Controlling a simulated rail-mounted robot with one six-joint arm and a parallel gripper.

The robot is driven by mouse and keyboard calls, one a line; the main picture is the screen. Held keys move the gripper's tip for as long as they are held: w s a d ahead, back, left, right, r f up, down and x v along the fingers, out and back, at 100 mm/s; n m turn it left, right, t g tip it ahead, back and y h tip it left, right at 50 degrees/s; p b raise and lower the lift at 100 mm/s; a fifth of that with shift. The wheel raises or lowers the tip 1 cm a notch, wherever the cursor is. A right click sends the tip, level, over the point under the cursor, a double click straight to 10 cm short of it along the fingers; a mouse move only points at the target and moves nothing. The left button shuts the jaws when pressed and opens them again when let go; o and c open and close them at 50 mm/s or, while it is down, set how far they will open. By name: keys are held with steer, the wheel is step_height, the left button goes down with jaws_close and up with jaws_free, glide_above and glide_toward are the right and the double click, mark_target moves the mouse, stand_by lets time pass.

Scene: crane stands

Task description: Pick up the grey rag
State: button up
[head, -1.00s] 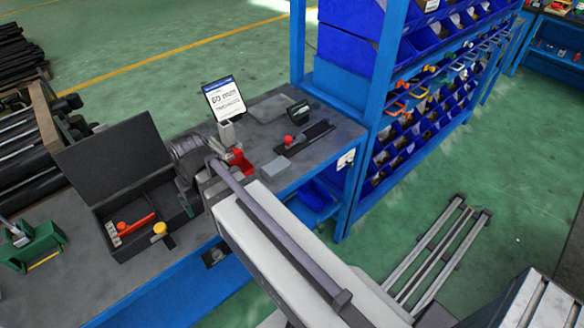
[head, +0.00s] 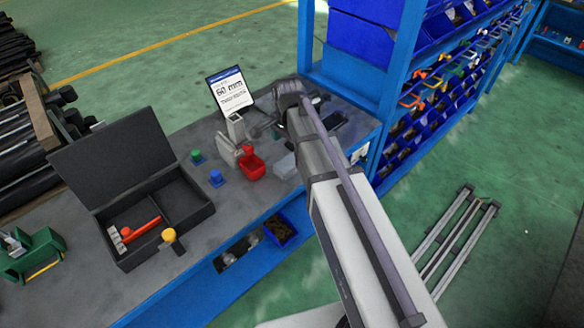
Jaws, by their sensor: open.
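A small flat light-grey piece (head: 285,166) lies on the bench to the right of the red holder; it may be the grey rag, but its cloth texture is too small to tell. My gripper (head: 264,128) shows only as a small dark part below my wrist, above the back of the bench and up and left of the grey piece. It is open, and its fingertips are mostly hidden by my wrist and arm. Nothing shows held in it.
A red holder (head: 251,164), a blue knob (head: 216,178) and a green knob (head: 197,157) stand near the grey piece. A sign (head: 230,92) stands behind. An open black case (head: 190,220) lies left. A blue bin rack (head: 384,110) rises right.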

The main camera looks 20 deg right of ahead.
mark_target(289, 162)
step_height(289, 162, down, 10)
steer(key=b, duration=0.8)
steer(key=shift+d+r, duration=0.1)
steer(key=shift+r, duration=0.25)
steer(key=shift+c, duration=0.2)
steer(key=c, duration=1)
step_height(289, 162, up, 10)
steer(key=p, duration=1)
steer(key=shift+r+p, duration=0.2)
steer(key=shift+p, duration=0.1)
steer(key=shift+c, duration=0.2)
steer(key=shift+f, duration=0.2)
